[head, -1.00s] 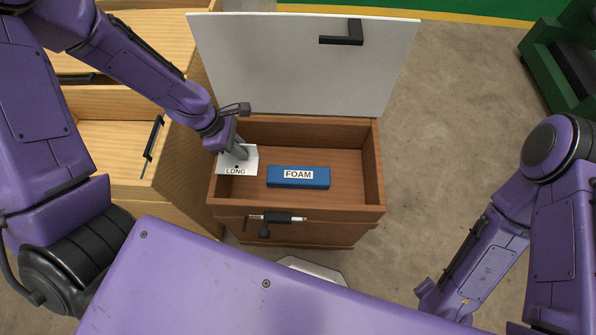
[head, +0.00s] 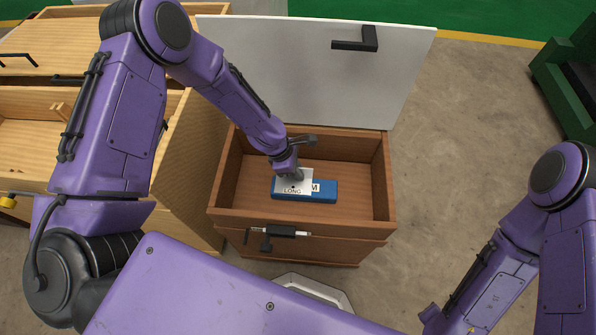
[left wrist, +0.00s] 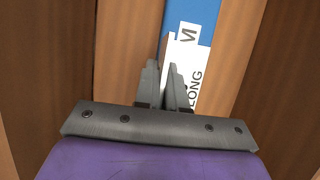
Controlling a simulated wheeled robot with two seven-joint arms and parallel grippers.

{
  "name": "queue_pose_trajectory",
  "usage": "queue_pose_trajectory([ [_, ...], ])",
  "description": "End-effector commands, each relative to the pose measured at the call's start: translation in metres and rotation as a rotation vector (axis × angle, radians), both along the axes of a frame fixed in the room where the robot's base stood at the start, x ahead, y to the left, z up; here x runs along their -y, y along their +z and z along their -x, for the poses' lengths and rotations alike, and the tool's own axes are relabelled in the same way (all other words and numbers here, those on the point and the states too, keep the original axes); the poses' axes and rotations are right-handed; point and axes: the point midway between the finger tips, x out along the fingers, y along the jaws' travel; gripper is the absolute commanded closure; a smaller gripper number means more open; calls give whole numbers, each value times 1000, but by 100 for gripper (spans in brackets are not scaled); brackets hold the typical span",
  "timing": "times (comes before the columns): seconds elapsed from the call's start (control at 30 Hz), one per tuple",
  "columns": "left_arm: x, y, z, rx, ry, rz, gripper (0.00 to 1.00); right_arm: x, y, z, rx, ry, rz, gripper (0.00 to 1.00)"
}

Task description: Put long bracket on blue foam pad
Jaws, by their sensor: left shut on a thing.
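The long bracket (head: 291,188) shows as a white piece marked LONG, held in my left gripper (head: 294,174). It is over the left half of the blue foam pad (head: 325,195) and covers part of its FOAM label. I cannot tell whether bracket and pad touch. The pad lies on the floor of an open wooden box. In the left wrist view my left gripper (left wrist: 165,80) points down with its fingers close together, the bracket (left wrist: 188,70) at their right and the pad (left wrist: 192,12) beyond. My right gripper is not visible; only my right arm shows.
The brown box (head: 300,218) has low walls around the pad, and its white lid (head: 310,75) stands open at the back. Bare box floor (head: 362,190) is free to the right. Light wooden drawers (head: 190,165) stand to the left.

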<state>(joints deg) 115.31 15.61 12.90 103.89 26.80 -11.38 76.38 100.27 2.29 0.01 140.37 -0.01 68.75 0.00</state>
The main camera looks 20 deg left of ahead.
Motion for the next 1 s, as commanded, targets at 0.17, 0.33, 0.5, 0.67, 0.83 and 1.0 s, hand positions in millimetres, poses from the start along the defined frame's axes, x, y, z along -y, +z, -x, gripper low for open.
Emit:
queue_pose_trajectory([
  [0.17, 0, -1, 0, 0, -1, 0, 100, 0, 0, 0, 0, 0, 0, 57],
  [0.33, 0, -2, 0, 0, -1, 0, 65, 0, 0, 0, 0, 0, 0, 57],
  [0.5, 0, -2, 0, -1, -1, -1, 65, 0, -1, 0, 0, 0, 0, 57],
  [0.67, 0, -1, 0, 0, -1, 0, 65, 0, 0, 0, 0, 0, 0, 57],
  [0.83, -7, 20, 0, 3, 0, -1, 65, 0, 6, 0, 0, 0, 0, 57],
  [1.0, -23, 62, 5, 4, 1, 0, 65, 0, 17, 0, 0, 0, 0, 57],
])
